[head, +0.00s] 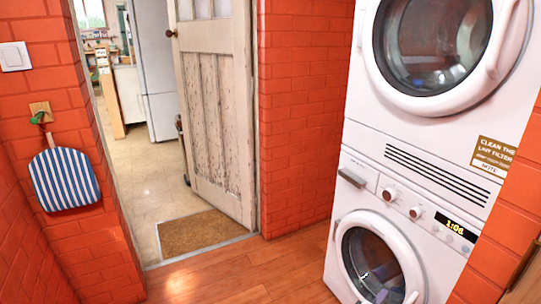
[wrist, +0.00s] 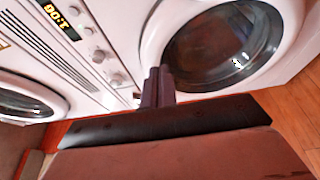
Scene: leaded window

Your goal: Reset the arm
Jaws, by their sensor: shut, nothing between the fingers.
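My gripper (wrist: 159,80) shows in the wrist view at the middle, its two dark fingers together and empty. Its wide dark body fills the bottom of that view. Beyond the fingers is the front of the stacked white washer and dryer, seen turned, with the lower round door (wrist: 225,48) at upper right. I cannot tell whether the fingertips touch the machine; they overlap the edge of the door ring in the picture. My arm and gripper do not show in the head view.
In the head view the machines' upper door (head: 432,45) and lower door (head: 380,262) look closed. A weathered wooden door (head: 215,110) stands open beside a doormat (head: 198,231). A striped bag (head: 65,179) hangs on the left brick wall. The wooden floor (head: 240,278) in front is clear.

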